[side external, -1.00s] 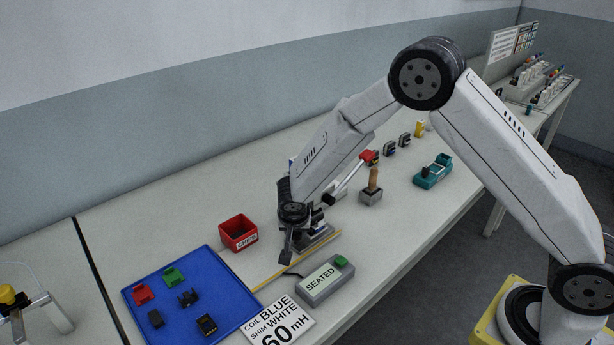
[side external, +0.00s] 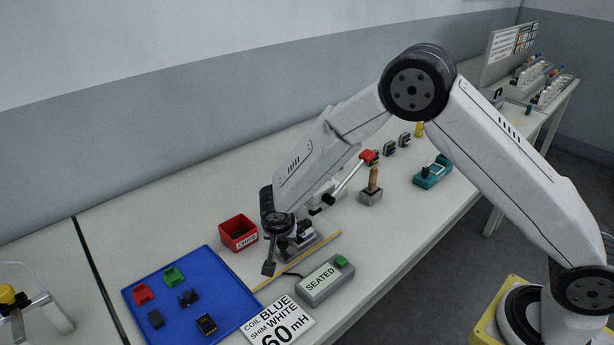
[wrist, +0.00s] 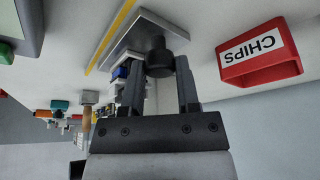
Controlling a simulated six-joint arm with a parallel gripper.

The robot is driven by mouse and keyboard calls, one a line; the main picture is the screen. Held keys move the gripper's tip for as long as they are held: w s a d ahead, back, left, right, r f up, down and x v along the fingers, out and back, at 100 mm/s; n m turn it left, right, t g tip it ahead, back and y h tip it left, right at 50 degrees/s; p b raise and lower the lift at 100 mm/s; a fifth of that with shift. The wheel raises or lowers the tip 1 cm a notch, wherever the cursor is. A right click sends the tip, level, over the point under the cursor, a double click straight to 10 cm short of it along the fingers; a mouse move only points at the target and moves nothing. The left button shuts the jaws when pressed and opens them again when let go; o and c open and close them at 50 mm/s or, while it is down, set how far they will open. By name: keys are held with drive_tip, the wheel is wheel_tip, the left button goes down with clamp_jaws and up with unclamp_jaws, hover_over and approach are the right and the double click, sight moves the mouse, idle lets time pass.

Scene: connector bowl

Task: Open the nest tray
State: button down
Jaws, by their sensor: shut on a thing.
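The nest tray (wrist: 128,42) is a grey plate with a black round knob (wrist: 159,58) at its near end in the wrist view. My gripper (wrist: 159,75) is shut on the knob, one finger on each side. In the side view my gripper (side external: 270,264) is at the left end of the grey nest fixture (side external: 322,240), beside the yellow line. The knob and the fingers' contact are mostly hidden there by my wrist. How far the tray is drawn out I cannot tell.
A red CHIPS box (side external: 238,233) stands close to my wrist. A blue tray (side external: 225,275) with several small connectors lies to the left. The SEATED box (side external: 325,281) with a green button sits in front. A lever with a red handle (side external: 369,157) stands behind the fixture.

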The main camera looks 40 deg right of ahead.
drive_tip(key=a, duration=0.9)
drive_tip(key=shift+a, duration=0.25)
drive_tip(key=shift+c, duration=1.6)
unclamp_jaws()
drive_tip(key=shift+r, duration=0.15)
drive_tip(key=v, duration=0.7)
drive_tip(key=shift+r, duration=0.25)
drive_tip(key=shift+s+d, duration=0.1)
